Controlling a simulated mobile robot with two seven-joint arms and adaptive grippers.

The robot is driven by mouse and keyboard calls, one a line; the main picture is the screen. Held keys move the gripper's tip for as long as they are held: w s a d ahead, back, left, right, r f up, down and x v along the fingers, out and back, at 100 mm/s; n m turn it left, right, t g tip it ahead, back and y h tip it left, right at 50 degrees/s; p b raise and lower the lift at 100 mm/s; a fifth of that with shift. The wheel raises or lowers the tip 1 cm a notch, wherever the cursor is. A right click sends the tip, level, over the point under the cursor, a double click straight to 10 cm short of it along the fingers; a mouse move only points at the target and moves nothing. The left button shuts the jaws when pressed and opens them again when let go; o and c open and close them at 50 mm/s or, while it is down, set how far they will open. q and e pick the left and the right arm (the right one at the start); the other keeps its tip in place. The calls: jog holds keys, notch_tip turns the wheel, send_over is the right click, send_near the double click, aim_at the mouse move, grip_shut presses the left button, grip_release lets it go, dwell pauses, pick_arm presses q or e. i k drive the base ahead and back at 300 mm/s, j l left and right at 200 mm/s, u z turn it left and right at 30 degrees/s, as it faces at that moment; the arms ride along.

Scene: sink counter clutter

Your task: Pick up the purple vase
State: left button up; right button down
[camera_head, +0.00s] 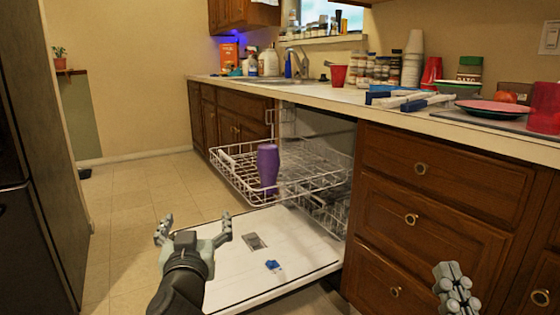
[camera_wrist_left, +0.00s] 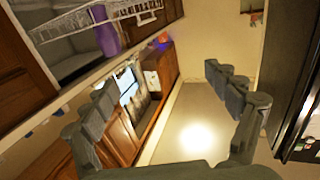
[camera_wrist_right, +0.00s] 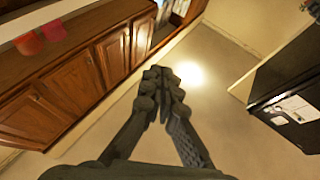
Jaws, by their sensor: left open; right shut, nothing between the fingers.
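The purple vase (camera_head: 268,166) stands upright on the pulled-out upper dishwasher rack (camera_head: 228,165) in the head view. Its top shows above the rack's wires. It also shows at the top of the left wrist view (camera_wrist_left: 106,34). My left gripper (camera_head: 192,227) is open and empty, in front of and to the left of the vase, over the lowered dishwasher door. It is apart from the vase. The left wrist view shows its fingers (camera_wrist_left: 165,95) spread wide. My right gripper (camera_head: 453,277) is shut and empty at the lower right, before the drawers. Its fingers (camera_wrist_right: 165,90) meet in the right wrist view.
The open dishwasher door (camera_head: 225,282) lies low, with a small blue item (camera_head: 272,265) on it. The counter (camera_head: 330,97) holds cups, jars and plates. Wooden drawers (camera_head: 430,175) stand at right, a dark fridge (camera_head: 35,150) at left. The tiled floor (camera_head: 130,215) between is clear.

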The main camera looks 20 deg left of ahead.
aim_at(268, 162)
jog(key=i, duration=1.25)
